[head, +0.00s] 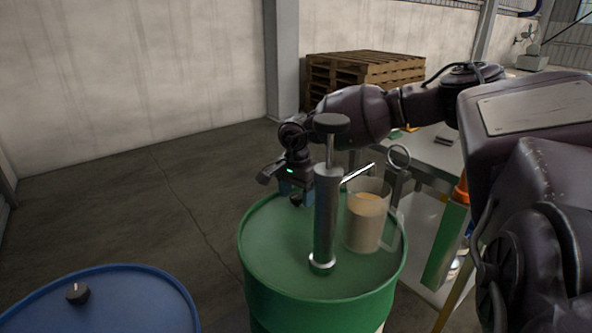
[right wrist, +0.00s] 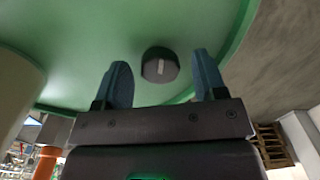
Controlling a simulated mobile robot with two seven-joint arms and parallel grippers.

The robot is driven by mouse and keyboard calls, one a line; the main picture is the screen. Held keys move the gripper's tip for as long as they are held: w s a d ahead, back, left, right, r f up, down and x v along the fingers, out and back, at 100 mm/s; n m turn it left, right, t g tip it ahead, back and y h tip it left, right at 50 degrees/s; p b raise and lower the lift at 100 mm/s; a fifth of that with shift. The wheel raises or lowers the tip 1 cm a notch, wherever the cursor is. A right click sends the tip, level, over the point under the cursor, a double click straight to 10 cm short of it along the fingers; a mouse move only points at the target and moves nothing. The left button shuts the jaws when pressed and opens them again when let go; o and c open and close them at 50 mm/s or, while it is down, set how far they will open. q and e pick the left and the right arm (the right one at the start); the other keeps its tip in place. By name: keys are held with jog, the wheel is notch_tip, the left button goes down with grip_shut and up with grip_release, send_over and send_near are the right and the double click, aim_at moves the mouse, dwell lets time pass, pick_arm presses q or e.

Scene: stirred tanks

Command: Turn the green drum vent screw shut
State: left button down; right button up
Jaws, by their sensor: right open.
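The green drum (head: 278,262) stands in the middle of the head view. Its vent screw is a dark knob with a pale line mark, seen on the drum top in the right wrist view (right wrist: 160,65) and partly in the head view (head: 296,199). My right gripper (head: 293,190) is over the far left part of the lid. In the right wrist view its two blue fingers (right wrist: 163,72) are open, with the knob between and just beyond the tips. I cannot tell whether either finger touches it. My left gripper is not in view.
A grey hand pump (head: 326,215) and a clear jug of tan liquid (head: 365,222) stand on the green drum, close to my right gripper. A blue drum (head: 130,305) with its own black knob (head: 78,292) is at front left. A table (head: 440,155) is behind right.

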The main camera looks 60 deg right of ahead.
jog(key=shift+c, duration=0.3)
jog(key=c, duration=0.9)
jog(key=shift+m, duration=0.3)
jog(key=m, duration=0.3)
jog(key=shift+m, duration=0.4)
jog(key=m, duration=0.9)
jog(key=shift+b, duration=0.3)
jog(key=m, duration=0.4)
jog(key=shift+m, duration=0.4)
